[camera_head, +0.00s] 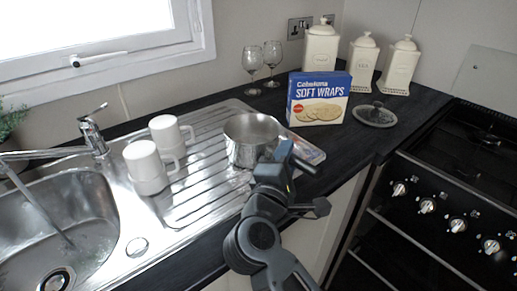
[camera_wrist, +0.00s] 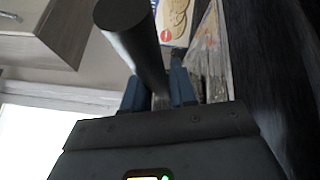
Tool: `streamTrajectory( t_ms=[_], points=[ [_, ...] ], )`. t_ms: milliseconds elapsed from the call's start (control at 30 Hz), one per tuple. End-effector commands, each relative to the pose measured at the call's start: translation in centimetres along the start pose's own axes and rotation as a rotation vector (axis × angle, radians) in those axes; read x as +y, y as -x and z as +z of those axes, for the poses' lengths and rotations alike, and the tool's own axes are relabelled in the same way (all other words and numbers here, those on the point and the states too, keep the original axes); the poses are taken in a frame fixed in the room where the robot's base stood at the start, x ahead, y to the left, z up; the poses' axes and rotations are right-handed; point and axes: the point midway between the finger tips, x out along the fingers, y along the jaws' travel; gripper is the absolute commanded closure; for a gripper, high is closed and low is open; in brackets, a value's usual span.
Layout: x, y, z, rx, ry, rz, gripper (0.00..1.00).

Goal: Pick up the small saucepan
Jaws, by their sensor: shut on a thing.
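The small steel saucepan (camera_head: 240,153) is at the right end of the sink's drainer, upright, with its open top showing. I cannot tell whether its base touches the drainer. My gripper (camera_head: 284,163) is at the pan's near right side, shut on its dark handle. In the wrist view the thick dark handle (camera_wrist: 133,45) runs between the blue fingers of my gripper (camera_wrist: 158,92). The pan's bowl does not show clearly there, and my arm hides part of its near side in the head view.
Two white mugs (camera_head: 148,169) stand on the drainer (camera_head: 205,185) left of the pan. A Soft Wraps box (camera_head: 318,100) stands close behind it. Two wine glasses (camera_head: 272,55), white canisters (camera_head: 362,62) and a glass lid (camera_head: 374,115) are farther back. The stove (camera_head: 455,180) is at right.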

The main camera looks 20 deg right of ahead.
Motion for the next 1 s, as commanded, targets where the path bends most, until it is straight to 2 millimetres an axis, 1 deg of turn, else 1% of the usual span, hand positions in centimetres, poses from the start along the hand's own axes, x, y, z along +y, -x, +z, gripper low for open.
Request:
streamTrajectory(
  t_ms=[200, 367, 467, 567, 600, 667, 800, 1000],
  points=[
    [0.2, 0.0, 0.0, 0.0, -0.001, 0.001, 1.0],
    [1.1, 0.0, 0.3, 0.0, -0.003, 0.003, 1.0],
    [2.3, -0.1, 0.7, -0.001, -0.005, 0.003, 1.0],
    [4.3, -0.1, 1.2, 0.0, -0.008, 0.006, 1.0],
    [4.2, -0.4, 2.3, -0.003, -0.006, 0.001, 1.0],
    [4.5, -0.7, 3.8, -0.004, -0.006, 0.0, 1.0],
    [5.5, -1.6, 7.3, -0.005, -0.006, 0.002, 1.0],
    [6.5, -2.5, 11.3, -0.004, -0.004, 0.001, 1.0]
  ],
)
